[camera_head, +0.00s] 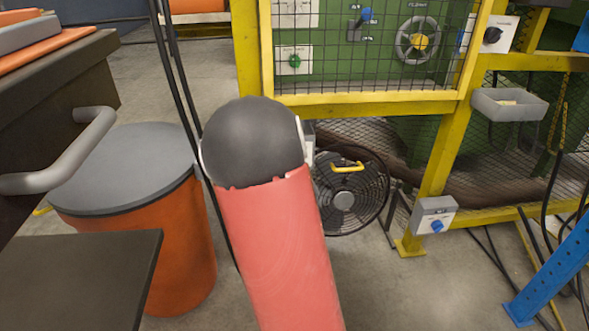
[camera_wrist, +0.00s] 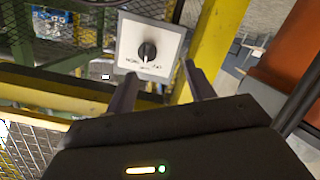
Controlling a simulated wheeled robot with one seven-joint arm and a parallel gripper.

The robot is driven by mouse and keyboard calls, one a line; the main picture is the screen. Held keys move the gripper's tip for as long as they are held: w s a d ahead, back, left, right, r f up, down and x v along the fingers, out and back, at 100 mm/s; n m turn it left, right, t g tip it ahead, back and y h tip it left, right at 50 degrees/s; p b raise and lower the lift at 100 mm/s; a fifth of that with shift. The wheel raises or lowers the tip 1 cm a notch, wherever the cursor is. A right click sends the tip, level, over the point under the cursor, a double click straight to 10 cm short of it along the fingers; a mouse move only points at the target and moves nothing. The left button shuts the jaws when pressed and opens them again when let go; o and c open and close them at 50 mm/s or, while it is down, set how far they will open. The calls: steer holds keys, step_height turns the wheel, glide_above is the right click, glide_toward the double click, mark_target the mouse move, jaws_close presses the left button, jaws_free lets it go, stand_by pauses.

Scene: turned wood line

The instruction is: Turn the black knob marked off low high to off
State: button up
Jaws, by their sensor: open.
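A black knob (camera_wrist: 147,50) sits on a white plate (camera_wrist: 130,36) in the wrist view. Its white pointer line points down in that picture, towards small lettering on the plate that is too small to read surely. A black knob (camera_head: 492,34) on a white plate also shows at the upper right of the head view, on the yellow frame. My gripper (camera_wrist: 160,70) is open and empty in the wrist view. Its two fingers point towards the plate, one to each side below the knob, apart from it. In the head view my arm hides the gripper.
A yellow frame with mesh (camera_head: 350,101) carries a handwheel (camera_head: 405,32), a green knob (camera_head: 294,60) and a blue lever (camera_head: 366,14). A grey bin (camera_head: 510,104), a box with a blue knob (camera_head: 437,226) and a fan (camera_head: 365,205) are nearby. An orange drum (camera_head: 185,240) stands left.

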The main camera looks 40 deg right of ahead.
steer(key=w+d+n+t, duration=0.2)
steer(key=w+d, duration=0.4)
steer(key=shift+w+d+f+h, duration=0.35)
steer(key=shift+f+h, duration=0.05)
steer(key=shift+f, duration=0.05)
steer(key=c, duration=1)
steer(key=shift+n, duration=0.3)
